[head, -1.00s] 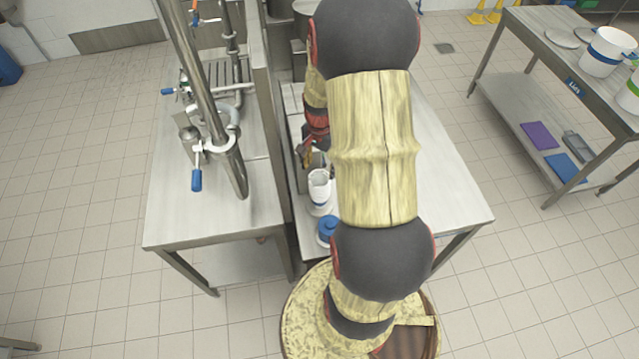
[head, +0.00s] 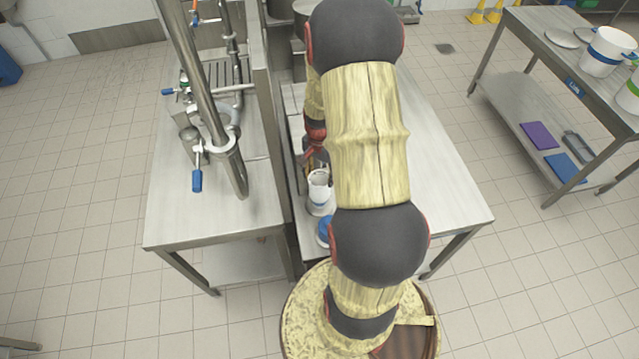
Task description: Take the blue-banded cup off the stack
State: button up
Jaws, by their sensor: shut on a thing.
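The blue-banded cup (head: 319,188) is white and stands upright at the left edge of the steel table, partly beside my arm. More white shows directly below it, but I cannot make out the rest of the stack. My gripper (head: 321,164) is at the far rim of the cup and shut on it. The fingers are small and partly hidden by my arm. I cannot tell whether the cup is clear of what is under it.
A blue-topped item (head: 323,231) is close in front of the cup, half hidden by my arm. A sink counter (head: 210,210) with a tall pipe stands left. A side table (head: 540,40) with white tubs stands right. The steel table (head: 440,185) is bare right of my arm.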

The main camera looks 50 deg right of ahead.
jog(key=shift+r, duration=0.8)
jog(key=s+d+r+b, duration=0.1)
jog(key=s+d+r, duration=0.1)
jog(key=s+r, duration=0.9)
jog(key=s, duration=0.3)
jog(key=shift+d+r, duration=0.2)
